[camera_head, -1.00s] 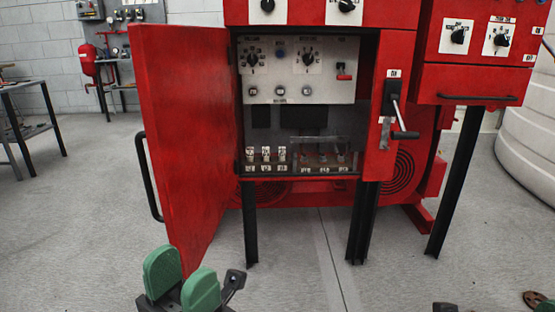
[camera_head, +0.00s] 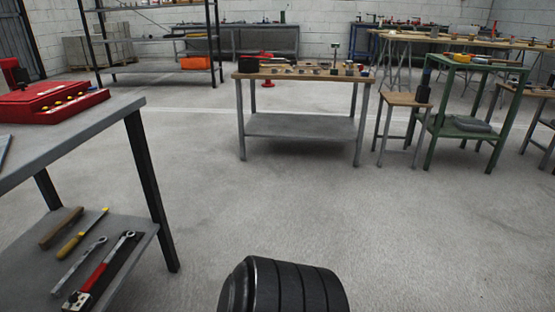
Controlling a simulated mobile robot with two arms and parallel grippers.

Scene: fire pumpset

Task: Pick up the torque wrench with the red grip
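A long tool with a red grip (camera_head: 97,276), which looks like the torque wrench, lies on the lower shelf (camera_head: 128,248) of the grey table at the left. It lies at a slant, with one end near the bottom of the picture and the other by the shelf's right side. A plain metal wrench (camera_head: 78,262) lies just left of it. Neither of my grippers shows in this view, so whether they are open or shut is hidden.
A file with a yellow handle (camera_head: 82,234) and a brown-handled tool (camera_head: 61,228) share the shelf. The grey tabletop (camera_head: 85,130) overhangs it; a dark leg (camera_head: 152,190) stands at the corner. A wooden-topped bench (camera_head: 300,76) stands ahead. Open floor lies between.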

